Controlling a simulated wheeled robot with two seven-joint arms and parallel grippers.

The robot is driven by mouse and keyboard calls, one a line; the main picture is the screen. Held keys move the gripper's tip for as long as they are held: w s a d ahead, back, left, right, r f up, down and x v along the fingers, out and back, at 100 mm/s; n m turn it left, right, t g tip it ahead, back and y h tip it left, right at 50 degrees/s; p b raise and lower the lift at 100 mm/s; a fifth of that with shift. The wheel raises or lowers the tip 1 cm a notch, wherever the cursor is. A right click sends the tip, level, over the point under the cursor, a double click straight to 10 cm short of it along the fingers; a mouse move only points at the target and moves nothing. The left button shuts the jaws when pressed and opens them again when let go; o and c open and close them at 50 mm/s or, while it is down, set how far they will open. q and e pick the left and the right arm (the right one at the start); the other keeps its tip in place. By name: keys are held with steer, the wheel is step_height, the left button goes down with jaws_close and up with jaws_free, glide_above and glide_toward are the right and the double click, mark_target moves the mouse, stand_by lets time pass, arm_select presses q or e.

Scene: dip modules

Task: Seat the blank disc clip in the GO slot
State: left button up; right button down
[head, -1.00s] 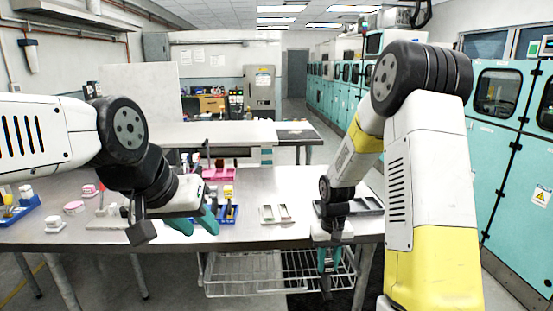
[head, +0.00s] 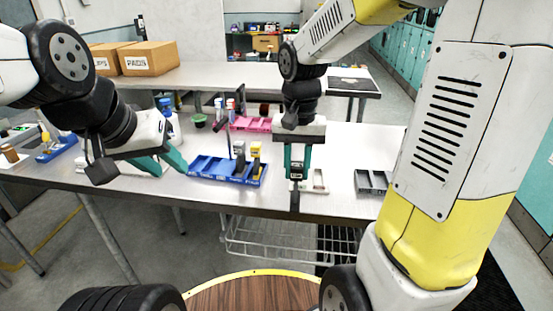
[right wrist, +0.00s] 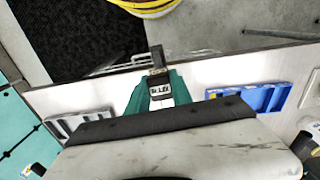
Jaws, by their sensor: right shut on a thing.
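My right gripper (head: 297,180) points down over the front of the table. It is shut on a dark clip with a pale label (right wrist: 160,90), whose lettering I cannot read surely. In the head view the clip's dark lower part (head: 295,200) hangs below the fingertips. A pale slotted fixture (head: 320,182) lies just behind and right of the gripper, partly hidden by it. I cannot tell which slot is GO, and the clip shows no clear contact with the fixture. My left gripper (head: 168,164) is open and empty above the table's left part.
A blue tray (head: 215,172) with upright grey and yellow-topped clips stands left of the right gripper. A dark grey slotted tray (head: 372,182) is to the right. A pink tray (head: 252,124) and bottles stand behind. A wire basket (head: 270,240) hangs below the table edge.

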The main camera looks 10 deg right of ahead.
steer(key=w+d+f, duration=0.2)
steer(key=w, duration=0.5)
steer(key=w+d+f, duration=0.2)
steer(key=w, duration=0.6)
steer(key=shift+w+d+f, duration=0.2)
steer(key=shift+f, duration=0.05)
steer(key=shift+f, duration=0.1)
steer(key=c, duration=1.1)
jaws_free()
steer(key=shift+c, duration=0.2)
